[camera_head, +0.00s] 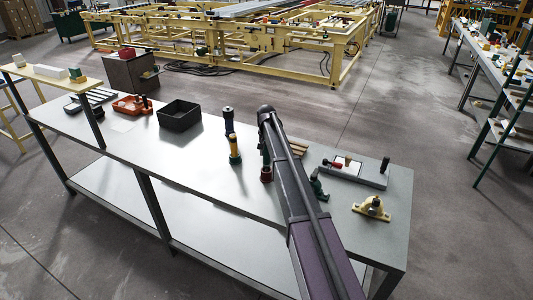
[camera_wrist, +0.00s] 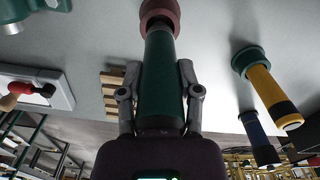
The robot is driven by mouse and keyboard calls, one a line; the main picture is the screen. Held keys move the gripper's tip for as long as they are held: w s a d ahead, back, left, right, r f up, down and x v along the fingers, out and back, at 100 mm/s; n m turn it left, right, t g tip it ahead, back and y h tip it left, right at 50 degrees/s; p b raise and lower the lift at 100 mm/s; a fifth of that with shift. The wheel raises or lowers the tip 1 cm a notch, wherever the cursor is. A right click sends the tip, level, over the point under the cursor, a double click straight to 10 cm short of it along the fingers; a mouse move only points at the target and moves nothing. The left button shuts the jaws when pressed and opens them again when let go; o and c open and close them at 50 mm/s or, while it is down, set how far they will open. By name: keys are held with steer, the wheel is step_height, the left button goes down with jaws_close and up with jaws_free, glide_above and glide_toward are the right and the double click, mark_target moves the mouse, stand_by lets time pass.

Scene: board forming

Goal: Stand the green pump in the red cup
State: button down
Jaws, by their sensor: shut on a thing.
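The green pump (camera_wrist: 163,82) is upright between the two fingers of my gripper (camera_wrist: 160,78), which is shut on it. The red cup (camera_wrist: 160,12) is at the pump's far end in the wrist view, in line with it. In the head view the red cup (camera_head: 266,174) stands on the bench, with a sliver of the green pump (camera_head: 265,156) directly above it. The pump's lower end meets the cup's mouth; I cannot tell how deep it sits. My arm hides most of the pump and the gripper in the head view.
A yellow pump (camera_head: 235,146) stands in a green cup, with a blue pump (camera_head: 229,120) behind it, left of the red cup. A green vise-like part (camera_head: 318,188), a grey fixture (camera_head: 360,174) and a cream bracket (camera_head: 372,208) lie right. A black bin (camera_head: 179,119) stands left.

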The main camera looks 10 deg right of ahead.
mark_target(267, 158)
steer(key=shift+f+b, duration=1.5)
steer(key=shift+f, duration=0.1)
steer(key=shift+c, duration=1)
jaws_free()
steer(key=shift+r, duration=0.25)
step_height(267, 158, up, 12)
steer(key=p, duration=1.2)
steer(key=s+d+f+b, duration=0.2)
steer(key=s+d, duration=0.8)
steer(key=s, duration=0.2)
steer(key=shift+d+f, duration=0.15)
steer(key=shift+d, duration=0.05)
steer(key=s+a+f+n+b, duration=0.1)
steer(key=s+a, duration=0.3)
steer(key=s, duration=0.5)
steer(key=s+a+f+n+b, duration=0.2)
steer(key=s+a, duration=0.2)
steer(key=s, duration=0.5)
steer(key=s+a+f+n+b, duration=0.1)
steer(key=s+a, duration=0.3)
steer(key=s, duration=0.5)
steer(key=shift+s+f+b, duration=0.35)
steer(key=shift+f+b, duration=0.05)
steer(key=shift+f, duration=0.05)
